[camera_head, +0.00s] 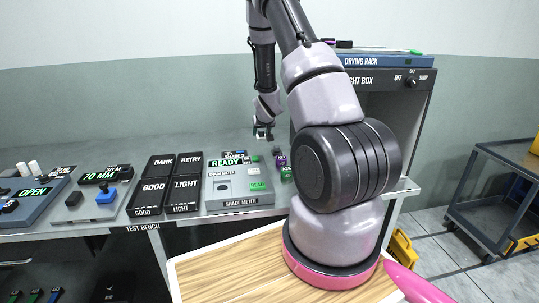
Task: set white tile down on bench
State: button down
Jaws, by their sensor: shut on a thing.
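My gripper (263,134) hangs pointing down over the back of the grey test bench (133,219), just behind the shade meter (238,186). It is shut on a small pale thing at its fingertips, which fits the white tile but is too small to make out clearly. I cannot tell whether that thing touches the bench top. The shade meter shows a green "READY" display and a green "READ" button.
Black trays (154,180) marked "GOOD", "DARK", "RETRY" and "LIGHT" stand left of the meter. Small green and purple items (283,165) lie to its right, near the light box (395,83). A cart (490,185) stands far right.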

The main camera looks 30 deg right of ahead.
notch_tip(320, 180, down, 8)
jog(key=shift+f, duration=0.2)
dwell(0.3)
jog(key=shift+c, duration=1.3)
grip_release()
jog(key=shift+f, duration=0.1)
